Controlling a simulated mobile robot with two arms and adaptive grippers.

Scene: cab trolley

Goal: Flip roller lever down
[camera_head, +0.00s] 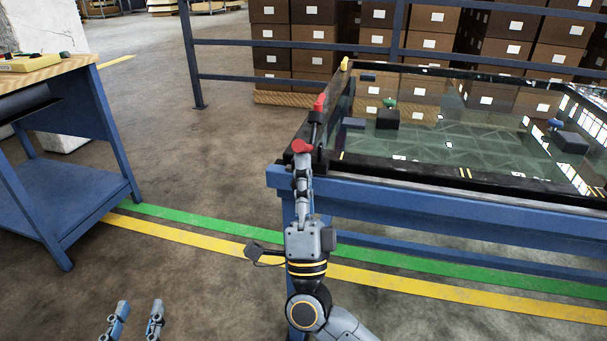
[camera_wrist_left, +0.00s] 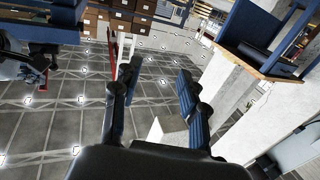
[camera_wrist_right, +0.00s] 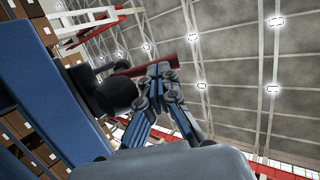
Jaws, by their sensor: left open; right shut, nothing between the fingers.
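A red handle part (camera_head: 302,146) sits at the near left corner of the black-framed table top. A second red-ended piece (camera_head: 319,102) stands further back along the same frame edge; I cannot tell which is the roller lever. My right gripper (camera_head: 301,160) is shut, its tips at the near red part, touching or just beside it. In the right wrist view the shut fingertips (camera_wrist_right: 163,72) are in front of a dark red bar (camera_wrist_right: 140,69), beside a black round part (camera_wrist_right: 114,95). My left gripper (camera_head: 133,316) is open and empty, low over the floor; it also shows in the left wrist view (camera_wrist_left: 155,82).
The blue-framed table (camera_head: 420,204) with a glossy dark top (camera_head: 440,150) fills the right. A blue workbench (camera_head: 75,180) stands at left. Blue railings (camera_head: 230,78) and stacked boxes (camera_head: 312,38) are behind. Floor between bench and table is clear.

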